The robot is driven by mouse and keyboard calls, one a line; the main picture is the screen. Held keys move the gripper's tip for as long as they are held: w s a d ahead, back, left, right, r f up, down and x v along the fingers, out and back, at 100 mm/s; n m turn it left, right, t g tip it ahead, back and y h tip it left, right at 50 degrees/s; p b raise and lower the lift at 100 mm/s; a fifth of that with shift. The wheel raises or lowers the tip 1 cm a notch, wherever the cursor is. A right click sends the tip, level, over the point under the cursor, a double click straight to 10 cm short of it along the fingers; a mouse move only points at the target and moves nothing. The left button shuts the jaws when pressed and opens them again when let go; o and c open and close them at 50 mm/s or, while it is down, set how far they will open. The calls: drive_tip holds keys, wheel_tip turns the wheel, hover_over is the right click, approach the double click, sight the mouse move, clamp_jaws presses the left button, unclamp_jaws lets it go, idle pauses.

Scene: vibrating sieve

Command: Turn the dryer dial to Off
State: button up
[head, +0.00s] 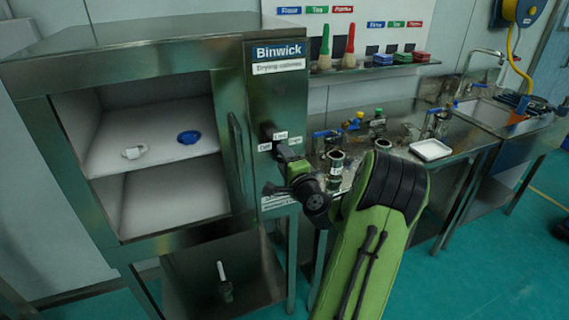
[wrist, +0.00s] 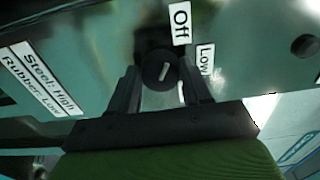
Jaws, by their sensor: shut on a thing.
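The Binwick drying cabinet (head: 258,105) stands at the left, its front compartment open to view. In the wrist view its dial (wrist: 163,70) is a round black knob with a white pointer line. The line is slanted, its upper end toward the Off label (wrist: 180,22). The Low label (wrist: 205,59) is to the right of the dial. My gripper (wrist: 163,88) has one finger on each side of the dial and is shut on it. In the head view my gripper (head: 284,155) is against the cabinet's control panel and hides the dial there.
Inside the cabinet a white item (head: 134,152) and a blue item (head: 189,137) lie on the shelf. A label reading Steel: High, Rubber: Low (wrist: 40,80) is on the panel. A cluttered steel bench (head: 395,168) and sink (head: 492,115) stand to the right.

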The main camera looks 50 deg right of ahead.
idle(0.4)
drive_tip(key=o, duration=1)
drive_tip(key=b+v, duration=0.8)
drive_tip(key=v, duration=0.8)
drive_tip(key=shift+w+f, duration=0.1)
